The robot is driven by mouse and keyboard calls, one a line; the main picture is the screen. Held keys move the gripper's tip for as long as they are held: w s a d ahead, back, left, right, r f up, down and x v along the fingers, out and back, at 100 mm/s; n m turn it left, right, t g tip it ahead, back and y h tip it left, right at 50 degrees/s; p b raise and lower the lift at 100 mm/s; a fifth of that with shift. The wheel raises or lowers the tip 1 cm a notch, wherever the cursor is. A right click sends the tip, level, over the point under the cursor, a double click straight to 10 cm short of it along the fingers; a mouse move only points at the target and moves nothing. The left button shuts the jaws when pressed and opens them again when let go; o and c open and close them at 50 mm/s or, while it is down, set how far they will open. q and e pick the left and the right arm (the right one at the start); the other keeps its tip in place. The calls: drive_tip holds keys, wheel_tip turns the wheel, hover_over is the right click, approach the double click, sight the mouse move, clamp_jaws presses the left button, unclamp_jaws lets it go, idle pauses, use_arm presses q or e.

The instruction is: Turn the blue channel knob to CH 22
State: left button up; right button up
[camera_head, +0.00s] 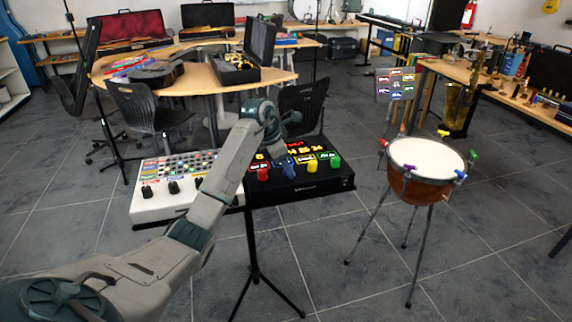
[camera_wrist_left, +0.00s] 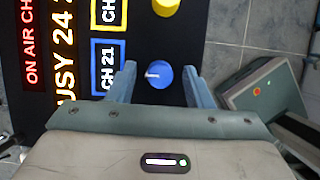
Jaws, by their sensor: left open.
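The blue channel knob (camera_wrist_left: 159,77) is a round knob on a black panel, with a white pointer mark facing its display. That display (camera_wrist_left: 104,69) reads CH 21 in the left wrist view. The blue knob also shows in the head view (camera_head: 288,171), on the front part of the black box (camera_head: 318,190). My left gripper (camera_wrist_left: 159,68) is open, with one blue-grey finger on each side of the knob. Visible gaps separate the fingers from the knob in the wrist view; the height of the fingertips above the panel is unclear. My right gripper is not in view.
A red knob (camera_head: 262,174), a yellow knob (camera_head: 312,165) and a green knob (camera_head: 335,162) stand in the same row. A white mixer (camera_head: 150,213) adjoins the box at left. A drum (camera_head: 425,165) on legs stands at right, with open floor between.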

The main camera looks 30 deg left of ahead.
use_arm(q)
drive_tip(key=c, duration=1)
drive_tip(key=shift+m, duration=0.4)
drive_tip(key=m, duration=0.2)
drive_tip(key=m+g+h+b, duration=0.1)
drive_tip(key=m, duration=0.1)
drive_tip(key=shift+w+g, duration=0.15)
drive_tip(key=shift+g, duration=0.15)
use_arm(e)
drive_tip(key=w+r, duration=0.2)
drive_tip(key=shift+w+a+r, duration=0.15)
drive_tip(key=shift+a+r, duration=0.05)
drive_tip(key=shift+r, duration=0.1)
use_arm(q)
drive_tip(key=o, duration=1)
drive_tip(key=shift+a, duration=0.1)
drive_tip(key=v, duration=0.3)
drive_tip(key=shift+r, duration=0.25)
drive_tip(key=p+v, duration=0.6)
drive_tip(key=v, duration=0.1)
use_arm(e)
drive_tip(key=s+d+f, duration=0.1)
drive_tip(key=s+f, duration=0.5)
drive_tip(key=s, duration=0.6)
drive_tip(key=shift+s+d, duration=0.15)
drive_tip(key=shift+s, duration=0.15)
